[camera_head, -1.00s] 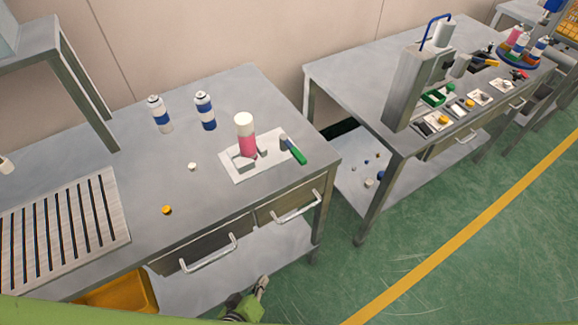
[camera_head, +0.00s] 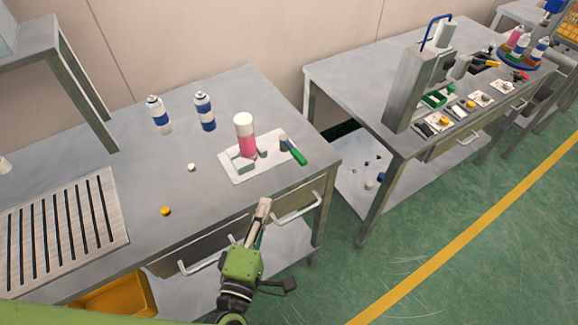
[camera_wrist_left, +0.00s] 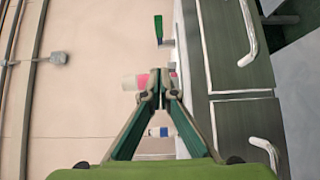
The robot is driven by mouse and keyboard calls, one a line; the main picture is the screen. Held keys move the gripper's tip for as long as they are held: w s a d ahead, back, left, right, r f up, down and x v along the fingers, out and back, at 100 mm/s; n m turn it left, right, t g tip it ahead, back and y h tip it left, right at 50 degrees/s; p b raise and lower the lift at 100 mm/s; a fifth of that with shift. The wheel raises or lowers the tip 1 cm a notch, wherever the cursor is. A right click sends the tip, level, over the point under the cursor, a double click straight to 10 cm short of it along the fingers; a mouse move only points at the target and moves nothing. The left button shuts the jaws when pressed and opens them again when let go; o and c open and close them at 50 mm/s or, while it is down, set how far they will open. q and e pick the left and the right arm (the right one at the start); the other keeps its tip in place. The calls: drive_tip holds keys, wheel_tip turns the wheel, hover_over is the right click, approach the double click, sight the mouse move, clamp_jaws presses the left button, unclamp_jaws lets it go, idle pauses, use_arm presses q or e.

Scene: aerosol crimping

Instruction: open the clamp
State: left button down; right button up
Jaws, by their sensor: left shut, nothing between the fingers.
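The clamp sits on a white base plate (camera_head: 233,177) near the right end of the near table. Its green handle (camera_head: 295,152) sticks out at the plate's right side and also shows in the left wrist view (camera_wrist_left: 158,28). A pink can with a white top (camera_head: 246,138) stands upright at the clamp's grey jaws; whether they press on it I cannot tell. In the left wrist view the can (camera_wrist_left: 132,82) is partly hidden behind the fingers. My left gripper (camera_head: 264,205) is shut and empty, in front of the table edge, apart from the clamp. My right gripper is out of view.
Two blue-and-white cans (camera_head: 205,112) stand further back on the near table. A white cap (camera_head: 191,167) and a yellow cap (camera_head: 165,211) lie loose. Drawer handles (camera_head: 297,208) jut from the table front near my left gripper. A second table (camera_head: 345,75) stands right.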

use_arm(q)
drive_tip(key=shift+w, duration=0.15)
drive_tip(key=p, duration=0.3)
approach(292, 154)
drive_tip(key=w, duration=0.1)
drive_tip(key=w+a, duration=0.2)
drive_tip(key=shift+w+r, duration=0.25)
drive_tip(key=shift+w, duration=0.05)
drive_tip(key=shift+w+d+f, duration=0.1)
drive_tip(key=shift+w+d, duration=0.2)
drive_tip(key=shift+d, duration=0.25)
drive_tip(key=shift+w+d, duration=0.3)
drive_tip(key=shift+d, duration=0.25)
drive_tip(key=shift+w+d+p, duration=0.3)
drive_tip(key=shift+d, duration=0.25)
drive_tip(key=shift+a, duration=0.1)
